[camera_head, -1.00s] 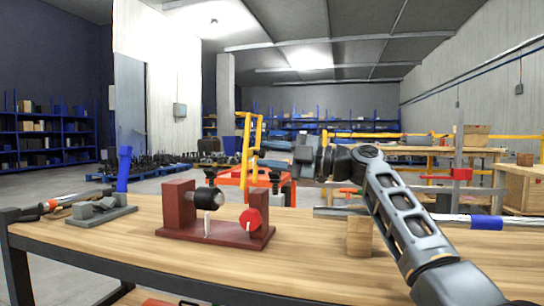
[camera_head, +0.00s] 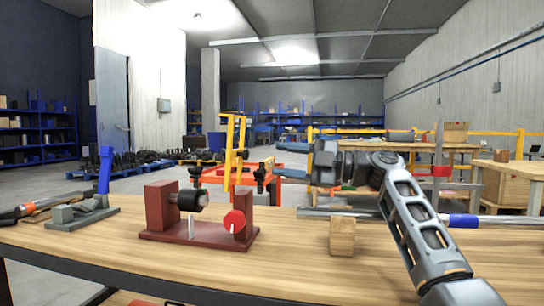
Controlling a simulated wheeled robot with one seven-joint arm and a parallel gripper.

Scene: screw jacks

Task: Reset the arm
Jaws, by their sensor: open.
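My gripper (camera_head: 288,173) is held in the air above the back of the wooden workbench (camera_head: 190,268), with its jaws toward the left and open. I see nothing between them, though the fingertips are small against the cluttered background. My arm reaches up from the lower right. A dark red screw fixture (camera_head: 195,238) with two posts, a black knob (camera_head: 192,200) and a red knob (camera_head: 234,221) stands on the bench, lower and to the left of my gripper, apart from it.
A wooden block (camera_head: 342,237) stands below my wrist. Behind it lies a metal bar with a blue sleeve (camera_head: 462,220). A grey fixture (camera_head: 82,213) and a torch-like tool (camera_head: 25,210) are at the left. The bench's front middle is clear.

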